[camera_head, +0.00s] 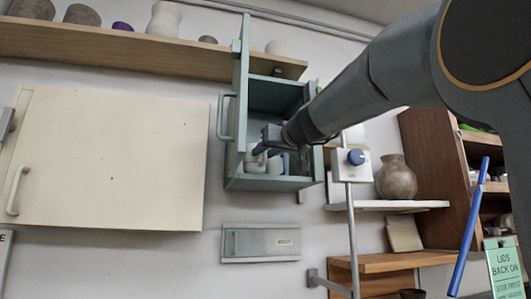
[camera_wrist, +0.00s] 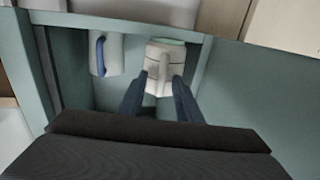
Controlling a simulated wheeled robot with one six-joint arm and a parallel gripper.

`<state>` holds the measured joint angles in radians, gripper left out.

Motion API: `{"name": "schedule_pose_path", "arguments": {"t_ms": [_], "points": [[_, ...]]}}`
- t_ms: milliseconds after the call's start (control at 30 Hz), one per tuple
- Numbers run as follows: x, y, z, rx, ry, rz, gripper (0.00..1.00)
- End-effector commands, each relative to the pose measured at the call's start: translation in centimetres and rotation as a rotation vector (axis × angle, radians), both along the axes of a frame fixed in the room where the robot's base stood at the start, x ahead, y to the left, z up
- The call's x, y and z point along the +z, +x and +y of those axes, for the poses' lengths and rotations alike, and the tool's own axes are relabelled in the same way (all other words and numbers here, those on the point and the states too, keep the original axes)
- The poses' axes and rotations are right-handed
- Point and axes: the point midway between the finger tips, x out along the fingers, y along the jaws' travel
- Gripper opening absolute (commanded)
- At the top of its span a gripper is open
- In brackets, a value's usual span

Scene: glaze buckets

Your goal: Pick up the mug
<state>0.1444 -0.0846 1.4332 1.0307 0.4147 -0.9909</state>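A cream mug (camera_wrist: 168,54) with thin dark lines and a pale green rim stands inside a small open teal wall cabinet; it also shows in the head view (camera_head: 254,160). Its handle points toward my gripper (camera_wrist: 160,84). My gripper is open, with its two blue fingers apart on either side of the handle. I cannot tell whether either finger touches the mug. A second, whitish mug (camera_wrist: 113,57) with a blue handle stands beside it, to the left in the wrist view. In the head view my gripper (camera_head: 268,146) reaches into the cabinet and partly hides the mugs.
The teal cabinet (camera_head: 262,184) has close side walls, and its door (camera_head: 239,95) stands open on the left. A cream closed cupboard (camera_head: 110,160) is at left. A wooden shelf (camera_head: 130,55) with pots runs above. A brown vase (camera_head: 395,178) stands on a white shelf at right.

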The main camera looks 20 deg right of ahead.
Motion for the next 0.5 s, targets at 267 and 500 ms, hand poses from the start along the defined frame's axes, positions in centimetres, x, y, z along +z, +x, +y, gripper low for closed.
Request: {"name": "schedule_pose_path", "arguments": {"t_ms": [267, 500], "points": [[0.0, -1.0, -0.4, -0.003, -0.001, -0.002, 0.31], [-0.1, -4.8, -1.2, -0.004, 0.0, -0.003, 0.31]]}}
